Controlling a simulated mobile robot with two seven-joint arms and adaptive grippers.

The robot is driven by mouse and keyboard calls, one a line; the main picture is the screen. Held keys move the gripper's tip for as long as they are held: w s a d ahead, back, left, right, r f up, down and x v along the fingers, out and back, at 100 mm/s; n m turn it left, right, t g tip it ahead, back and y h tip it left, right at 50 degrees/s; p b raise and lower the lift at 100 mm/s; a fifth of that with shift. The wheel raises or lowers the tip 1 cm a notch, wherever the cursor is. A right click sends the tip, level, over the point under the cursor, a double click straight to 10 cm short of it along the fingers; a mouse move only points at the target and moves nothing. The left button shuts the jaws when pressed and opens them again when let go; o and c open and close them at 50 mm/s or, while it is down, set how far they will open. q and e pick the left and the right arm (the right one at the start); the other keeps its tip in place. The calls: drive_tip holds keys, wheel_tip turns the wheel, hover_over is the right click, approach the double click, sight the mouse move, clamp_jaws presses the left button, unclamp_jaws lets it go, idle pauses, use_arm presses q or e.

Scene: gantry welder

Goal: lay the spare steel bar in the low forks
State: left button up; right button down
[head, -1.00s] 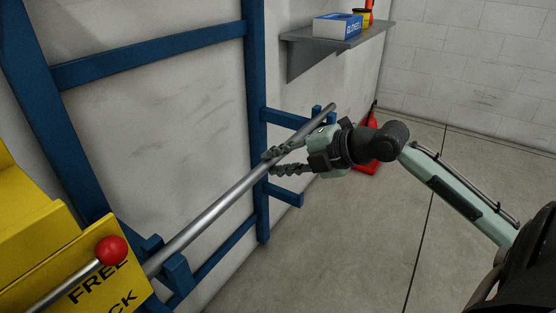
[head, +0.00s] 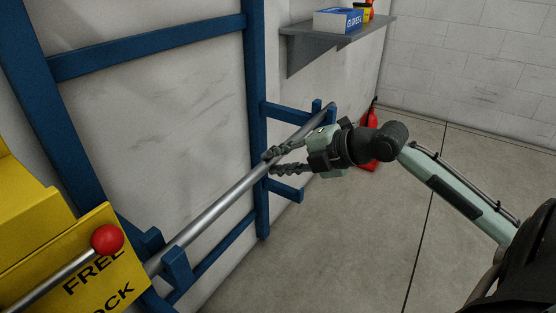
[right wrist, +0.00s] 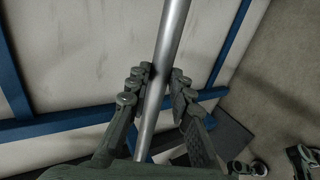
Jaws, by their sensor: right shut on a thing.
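The spare steel bar (head: 212,217) is a long grey round rod slanting across the head view, from the yellow panel at lower left to the blue rack at upper right. My right gripper (head: 272,162) is shut on it near its far end; the bar also shows between the fingers in the right wrist view (right wrist: 153,100). The near blue fork (head: 177,268) stands at the bar's near part, and an upper blue fork (head: 290,113) is by its far end. A lower blue arm (head: 285,190) sits below the gripper. I cannot tell whether the bar touches either fork. My left gripper is out of view.
A yellow panel (head: 75,270) with a red-knobbed lever (head: 107,239) fills the lower left. A grey wall shelf (head: 335,42) holds a blue glove box (head: 338,20). A red extinguisher (head: 370,118) stands behind my right wrist. The floor to the right is clear.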

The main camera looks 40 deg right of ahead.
idle(0.4)
drive_tip(key=c, duration=1.3)
unclamp_jaws()
drive_tip(key=shift+c, duration=0.2)
drive_tip(key=shift+o, duration=0.3)
drive_tip(key=shift+s+f, duration=0.1)
drive_tip(key=shift+f, duration=0.05)
drive_tip(key=v, duration=1.2)
drive_tip(key=shift+d, duration=0.1)
